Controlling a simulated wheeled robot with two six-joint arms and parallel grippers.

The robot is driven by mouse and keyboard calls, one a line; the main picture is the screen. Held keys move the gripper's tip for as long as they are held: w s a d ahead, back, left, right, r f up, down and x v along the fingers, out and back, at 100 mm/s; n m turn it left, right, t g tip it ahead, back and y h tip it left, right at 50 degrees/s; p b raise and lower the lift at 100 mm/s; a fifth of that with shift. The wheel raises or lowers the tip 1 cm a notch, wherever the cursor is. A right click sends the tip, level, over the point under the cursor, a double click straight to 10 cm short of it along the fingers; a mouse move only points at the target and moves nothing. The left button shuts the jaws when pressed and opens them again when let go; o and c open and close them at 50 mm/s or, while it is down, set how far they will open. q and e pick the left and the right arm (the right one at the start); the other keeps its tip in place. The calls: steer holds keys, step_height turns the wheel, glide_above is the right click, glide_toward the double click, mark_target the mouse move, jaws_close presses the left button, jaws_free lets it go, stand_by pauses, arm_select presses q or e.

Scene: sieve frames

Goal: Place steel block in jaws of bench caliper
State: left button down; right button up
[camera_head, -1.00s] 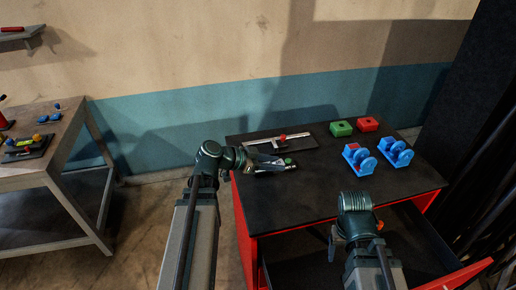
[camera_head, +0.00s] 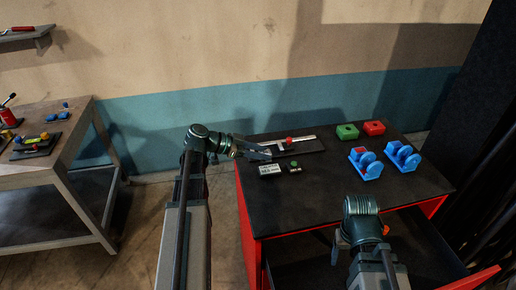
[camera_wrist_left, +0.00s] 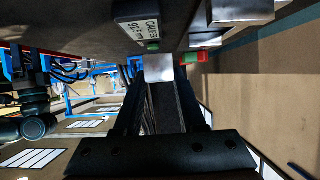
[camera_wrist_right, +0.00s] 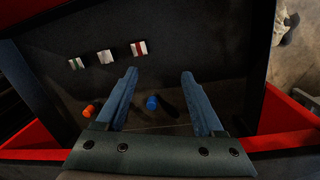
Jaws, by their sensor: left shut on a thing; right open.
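The bench caliper (camera_head: 302,138), a silver rail with a red part on a dark base, lies at the back left of the black table top. My left gripper (camera_head: 262,152) is at the caliper's left end. In the left wrist view it is shut on a silver steel block (camera_wrist_left: 158,68) at its fingertips. Silver metal parts (camera_wrist_left: 240,10), apparently of the caliper, show above and right of the block; I cannot tell any contact. In the head view the block is hard to make out. My right gripper (camera_wrist_right: 157,78) is open and empty above the drawer.
A caliper readout (camera_head: 270,169) and green button (camera_head: 293,163) are in front of the caliper. Green (camera_head: 347,132) and red (camera_head: 374,127) blocks and two blue devices (camera_head: 365,163) (camera_head: 402,157) stand to the right. The open drawer (camera_wrist_right: 190,70) holds several small items. The table's middle is clear.

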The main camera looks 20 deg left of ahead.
arm_select(q)
steer(key=w+a, duration=0.1)
steer(key=w, duration=0.1)
steer(key=w+a, duration=0.1)
steer(key=w, duration=0.1)
steer(key=w+a, duration=0.2)
steer(key=shift+w+a+f+b, duration=0.1)
steer(key=shift+w+f+b, duration=0.15)
steer(key=shift+f+b, duration=0.05)
steer(key=f+b, duration=0.3)
steer(key=shift+w+a+f, duration=0.1)
steer(key=shift+w+f, duration=0.1)
steer(key=shift+f, duration=0.1)
steer(key=shift+b, duration=0.35)
steer(key=shift+f, duration=0.25)
steer(key=shift+c, duration=2.4)
jaws_free()
steer(key=shift+r, duration=0.1)
